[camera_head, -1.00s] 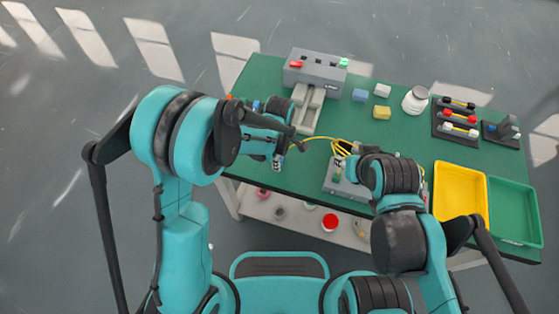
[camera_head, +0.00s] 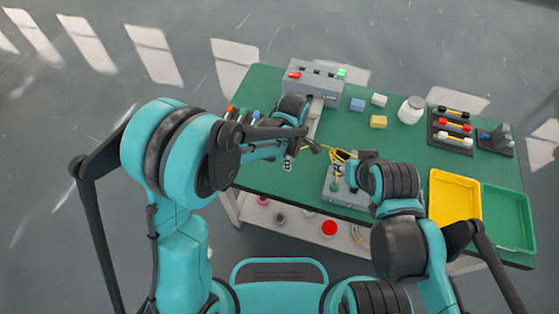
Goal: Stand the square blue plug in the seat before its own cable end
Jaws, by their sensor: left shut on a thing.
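My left gripper (camera_head: 314,148) is over the table, left of a grey block (camera_head: 333,194) with small coloured parts on top. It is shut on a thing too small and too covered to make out. Yellow cables (camera_head: 331,149) run from near its fingertips towards the block. Small upright pieces, orange, blue and dark, stand at the table's left edge, partly behind my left arm; a blue one (camera_head: 255,115) is among them, its shape unclear. My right gripper (camera_head: 349,158) is at the block's back side, mostly hidden by its wrist. The seats cannot be made out.
A grey machine (camera_head: 318,82) with red and green buttons stands at the back. Blue, white and yellow blocks, a white jar (camera_head: 411,109) and dark racks lie right of it. A yellow tray (camera_head: 455,197) and a green tray (camera_head: 507,215) fill the right.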

